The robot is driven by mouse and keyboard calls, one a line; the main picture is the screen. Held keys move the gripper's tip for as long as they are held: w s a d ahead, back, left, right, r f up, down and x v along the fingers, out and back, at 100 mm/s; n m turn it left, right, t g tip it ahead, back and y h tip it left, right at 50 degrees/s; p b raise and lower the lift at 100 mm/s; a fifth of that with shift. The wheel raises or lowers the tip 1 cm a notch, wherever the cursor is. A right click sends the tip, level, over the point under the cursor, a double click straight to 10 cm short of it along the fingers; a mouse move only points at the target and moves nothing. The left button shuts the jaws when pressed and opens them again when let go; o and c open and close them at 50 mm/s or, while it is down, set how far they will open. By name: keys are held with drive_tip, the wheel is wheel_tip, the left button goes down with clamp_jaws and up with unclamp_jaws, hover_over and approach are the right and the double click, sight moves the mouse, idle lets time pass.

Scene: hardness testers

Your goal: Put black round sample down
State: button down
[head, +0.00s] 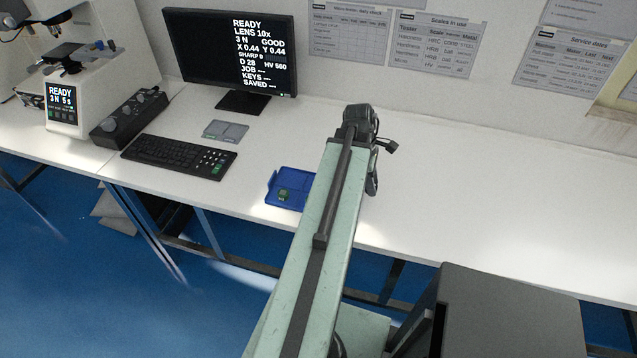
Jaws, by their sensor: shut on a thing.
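My gripper (373,178) shows only in part in the head view, a dark piece at the right side of my arm, low over the white bench. My arm hides most of it. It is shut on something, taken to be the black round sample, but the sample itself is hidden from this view. A blue tray (275,184) lies on the bench just left of my arm, which covers its right side. A small dark green piece (285,195) sits in the front part of the tray.
A keyboard (180,157), a grey pad (225,131), a black control box (130,117) and a white tester (100,75) stand to the left. A monitor (230,50) stands behind. The white bench (480,190) is clear to the right. A dark cabinet (515,310) stands in front.

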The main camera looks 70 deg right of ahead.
drive_tip(key=w+d+r+n+h+p, duration=0.25)
drive_tip(key=w+n, duration=0.35)
drive_tip(key=w, duration=1.2)
drive_tip(key=shift+y, duration=0.35)
wheel_tip(320, 180, down, 10)
drive_tip(key=b, duration=1)
drive_tip(key=shift+w+a+r, duration=0.1)
drive_tip(key=shift+r, duration=0.3)
drive_tip(key=shift+f+b, duration=0.25)
drive_tip(key=shift+b, duration=0.05)
drive_tip(key=c, duration=1.3)
unclamp_jaws()
drive_tip(key=shift+r, duration=0.1)
drive_tip(key=shift+o, duration=0.2)
drive_tip(key=shift+r, duration=0.1)
drive_tip(key=p+v, duration=1.2)
drive_tip(key=shift+s, duration=0.3)
